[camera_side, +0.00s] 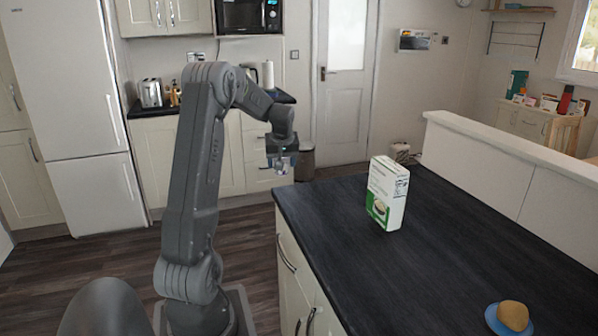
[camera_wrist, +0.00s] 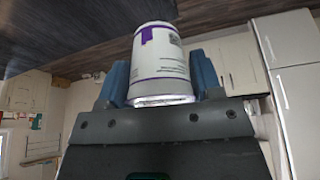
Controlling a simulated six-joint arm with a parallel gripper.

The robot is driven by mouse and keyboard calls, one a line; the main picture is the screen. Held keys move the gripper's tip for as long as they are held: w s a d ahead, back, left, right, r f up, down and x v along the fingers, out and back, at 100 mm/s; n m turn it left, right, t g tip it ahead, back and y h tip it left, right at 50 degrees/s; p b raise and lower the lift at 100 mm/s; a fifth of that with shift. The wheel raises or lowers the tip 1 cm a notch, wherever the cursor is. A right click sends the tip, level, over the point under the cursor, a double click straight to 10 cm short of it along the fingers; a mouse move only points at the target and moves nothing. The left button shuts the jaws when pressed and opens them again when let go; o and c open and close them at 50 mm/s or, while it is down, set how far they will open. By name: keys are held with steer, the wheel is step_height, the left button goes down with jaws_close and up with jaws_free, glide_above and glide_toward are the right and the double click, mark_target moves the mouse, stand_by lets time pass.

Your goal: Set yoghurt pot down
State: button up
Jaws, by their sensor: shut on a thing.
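The yoghurt pot (camera_wrist: 160,62) is white with purple markings and a silvery rim at the near end. In the wrist view it sits between the two blue fingers of my gripper (camera_wrist: 161,85), which is shut on it. In the side view my gripper (camera_side: 283,160) is small, and the pot (camera_side: 281,165) shows only in part between the fingers. There my gripper appears near the far left corner of the dark worktop (camera_side: 440,262). I cannot tell how high the pot is above the worktop or whether it is beyond its edge.
A white and green box (camera_side: 386,193) stands upright on the worktop. A blue dish (camera_side: 493,318) with a tan rounded item (camera_side: 513,315) is near the front right. A low white wall (camera_side: 510,165) runs along the back right. The worktop between is clear.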

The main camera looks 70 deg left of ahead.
steer(key=shift+s+a+r, duration=0.2)
steer(key=shift+s+r, duration=0.3)
steer(key=shift+s, duration=0.35)
steer(key=shift+s+a+r, duration=0.15)
steer(key=shift+s+r, duration=0.35)
steer(key=shift+s, duration=0.35)
